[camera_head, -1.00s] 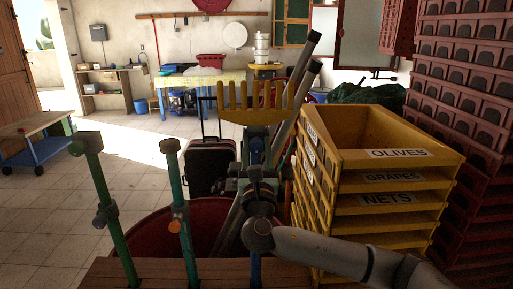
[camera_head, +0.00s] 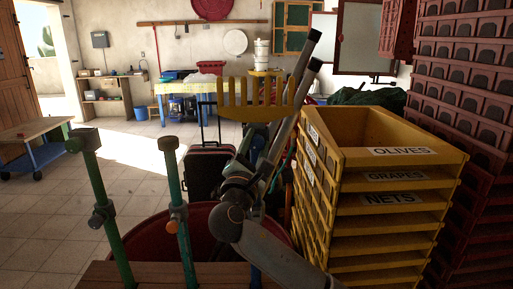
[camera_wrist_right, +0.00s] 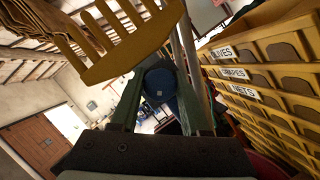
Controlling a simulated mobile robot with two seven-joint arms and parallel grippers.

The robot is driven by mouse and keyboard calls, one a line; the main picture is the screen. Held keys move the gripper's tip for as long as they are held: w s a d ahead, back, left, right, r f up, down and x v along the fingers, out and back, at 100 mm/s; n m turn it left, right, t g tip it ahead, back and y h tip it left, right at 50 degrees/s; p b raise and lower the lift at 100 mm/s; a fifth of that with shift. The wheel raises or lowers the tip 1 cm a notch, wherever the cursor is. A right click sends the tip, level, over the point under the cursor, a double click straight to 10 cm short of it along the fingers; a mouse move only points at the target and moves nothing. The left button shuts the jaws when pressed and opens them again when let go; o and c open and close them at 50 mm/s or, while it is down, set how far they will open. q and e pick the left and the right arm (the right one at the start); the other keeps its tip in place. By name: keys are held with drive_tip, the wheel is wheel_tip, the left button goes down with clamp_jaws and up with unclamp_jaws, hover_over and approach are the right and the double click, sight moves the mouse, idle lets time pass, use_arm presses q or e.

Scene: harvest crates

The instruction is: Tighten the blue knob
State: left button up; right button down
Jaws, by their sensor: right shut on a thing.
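The blue knob (camera_wrist_right: 160,84) shows end-on in the right wrist view, between the two green fingers of my right gripper (camera_wrist_right: 158,92). The fingers are shut on it. In the head view my right gripper (camera_head: 262,152) is tilted and covers most of the knob's place. My left gripper is not in view.
A yellow rake head (camera_head: 252,108) is just above and behind my right gripper. A stack of yellow crates (camera_head: 400,152) stands close on the right, with red crates (camera_head: 458,75) beyond. A red tub (camera_head: 150,232) is behind the posts.

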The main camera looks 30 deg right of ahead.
drive_tip(key=m+g, duration=0.2)
drive_tip(key=m, duration=0.3)
drive_tip(key=shift+m, duration=0.3)
drive_tip(key=m+g+y+p, duration=0.1)
drive_tip(key=m+g, duration=0.1)
drive_tip(key=m, duration=0.3)
drive_tip(key=shift+m, duration=0.4)
drive_tip(key=shift+c, duration=1.9)
unclamp_jaws()
drive_tip(key=shift+p, duration=0.3)
